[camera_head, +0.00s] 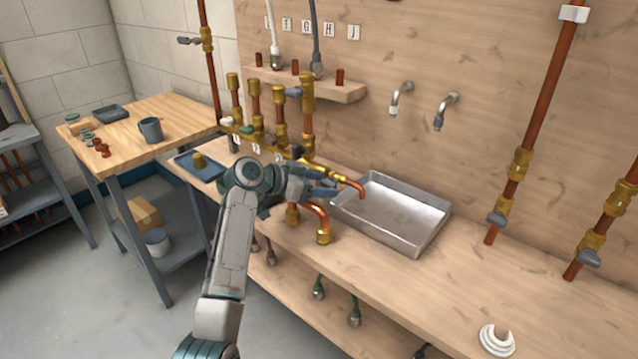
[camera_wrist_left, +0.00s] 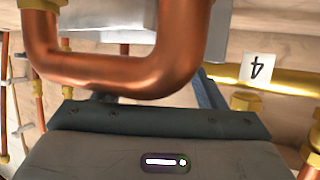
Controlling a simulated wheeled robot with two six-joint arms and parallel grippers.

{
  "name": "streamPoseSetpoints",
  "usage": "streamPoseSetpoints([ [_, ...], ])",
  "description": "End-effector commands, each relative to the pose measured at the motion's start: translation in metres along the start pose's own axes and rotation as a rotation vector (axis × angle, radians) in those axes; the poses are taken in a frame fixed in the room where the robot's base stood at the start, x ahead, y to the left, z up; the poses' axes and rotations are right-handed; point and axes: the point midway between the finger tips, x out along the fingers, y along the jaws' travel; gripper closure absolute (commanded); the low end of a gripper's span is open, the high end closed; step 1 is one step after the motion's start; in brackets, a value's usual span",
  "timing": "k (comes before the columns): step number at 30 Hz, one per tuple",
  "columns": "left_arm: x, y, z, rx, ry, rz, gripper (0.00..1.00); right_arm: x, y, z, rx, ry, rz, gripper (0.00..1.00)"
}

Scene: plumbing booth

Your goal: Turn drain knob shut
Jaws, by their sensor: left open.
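A brass drain outlet with a bent copper spout (camera_head: 350,184) sticks out at the right end of the brass manifold, pointing over the metal tray (camera_head: 440,222). My left gripper (camera_head: 326,182) is open around or beside this brass outlet; I cannot tell which. Its dark body and fingers cover part of the manifold's right end, and I cannot make out the drain knob clearly. In the left wrist view, a thick copper U-bend (camera_wrist_left: 125,75) crosses close in front and hides most of the fingers. My right gripper is not in view.
A lower copper elbow with a brass end (camera_head: 323,236) stands below the gripper. Several vertical brass valves (camera_head: 254,95) rise behind it. A tag marked 4 (camera_wrist_left: 257,68) sits by the brass manifold pipe (camera_wrist_left: 285,84). The bench right of the tray is mostly clear.

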Motion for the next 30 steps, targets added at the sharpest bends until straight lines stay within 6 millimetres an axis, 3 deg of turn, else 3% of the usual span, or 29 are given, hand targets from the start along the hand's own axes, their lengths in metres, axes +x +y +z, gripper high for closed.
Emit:
streamPoseSetpoints([
  [4, -0.0002, -0.0001, 0.0000, 0.000, 0.000, 0.000, 0.37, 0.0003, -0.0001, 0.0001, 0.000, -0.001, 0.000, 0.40],
  [9, -0.0004, -0.0001, 0.0000, 0.000, 0.000, 0.000, 0.71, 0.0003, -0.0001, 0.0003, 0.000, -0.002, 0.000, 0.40],
  [11, -0.0004, 0.0000, 0.0000, 0.000, 0.000, 0.000, 0.79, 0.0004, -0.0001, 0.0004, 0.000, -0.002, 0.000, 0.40],
  [28, -0.0003, 0.0014, -0.0012, 0.107, -0.048, -0.043, 0.79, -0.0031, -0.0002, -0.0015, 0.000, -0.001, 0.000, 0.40],
  [29, -0.0003, 0.0014, -0.0012, 0.107, -0.048, -0.043, 0.52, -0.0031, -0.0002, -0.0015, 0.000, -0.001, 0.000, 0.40],
  [30, -0.0003, 0.0014, -0.0011, 0.107, -0.048, -0.043, 0.44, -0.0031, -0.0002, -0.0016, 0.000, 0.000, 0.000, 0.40],
])
